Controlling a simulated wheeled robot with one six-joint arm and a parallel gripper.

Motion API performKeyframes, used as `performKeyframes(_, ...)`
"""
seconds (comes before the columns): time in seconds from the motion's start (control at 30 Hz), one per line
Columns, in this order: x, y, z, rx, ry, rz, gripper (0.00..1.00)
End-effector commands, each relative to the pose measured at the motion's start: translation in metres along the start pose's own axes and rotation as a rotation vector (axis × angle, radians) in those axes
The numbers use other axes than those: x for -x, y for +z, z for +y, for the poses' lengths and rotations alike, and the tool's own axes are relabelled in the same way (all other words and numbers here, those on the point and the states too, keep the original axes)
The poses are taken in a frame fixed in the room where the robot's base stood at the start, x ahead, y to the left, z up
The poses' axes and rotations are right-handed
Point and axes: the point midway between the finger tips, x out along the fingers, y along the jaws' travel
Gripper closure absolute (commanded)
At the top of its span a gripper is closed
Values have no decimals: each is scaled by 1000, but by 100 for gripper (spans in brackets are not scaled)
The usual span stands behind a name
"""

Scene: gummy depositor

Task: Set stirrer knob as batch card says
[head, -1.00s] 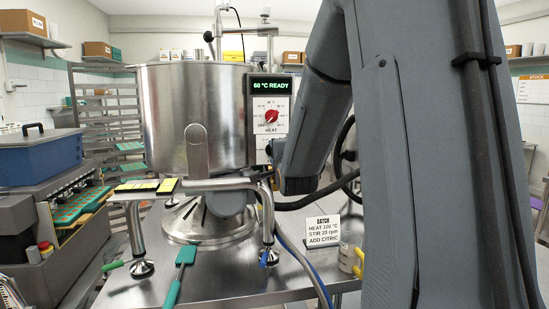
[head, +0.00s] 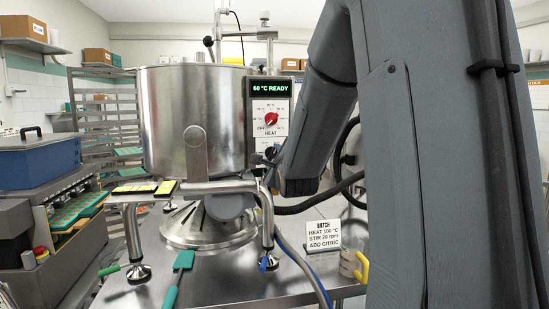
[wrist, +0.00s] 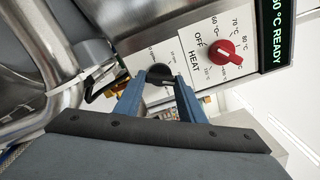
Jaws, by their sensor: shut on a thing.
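The black stirrer knob (wrist: 159,73) is on the white panel below the heat dial in the wrist view. My gripper (wrist: 165,78) is shut on this knob, a blue finger on each side. The stirrer scale is mostly hidden or too small to read. In the head view the knob (head: 270,153) shows small and dark beside my wrist. The batch card (head: 323,236) reads HEAT 100 °C, STIR 20 rpm, ADD CITRIC. The red heat knob (head: 271,119) also shows in the wrist view (wrist: 225,52). The display (head: 270,88) reads 60 °C READY.
The steel kettle (head: 195,115) stands left of the panel, on a steel table (head: 210,290). A green spatula (head: 180,270) lies at the front. A clear jug with a yellow handle (head: 350,264) stands right of the card. My arm fills the right side.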

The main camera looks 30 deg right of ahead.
Motion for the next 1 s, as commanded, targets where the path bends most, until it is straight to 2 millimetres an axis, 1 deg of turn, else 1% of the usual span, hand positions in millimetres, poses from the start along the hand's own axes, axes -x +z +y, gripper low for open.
performKeyframes(0.4,0,-1,1,-6,2,2,86)
performKeyframes(0.43,0,-1,1,-6,2,2,61)
performKeyframes(0.5,0,-1,1,-6,2,2,49)
performKeyframes(0.53,0,-1,1,-6,2,1,45)
performKeyframes(0.87,2,0,0,-5,1,0,45)
performKeyframes(1.0,14,0,0,-5,0,0,45)
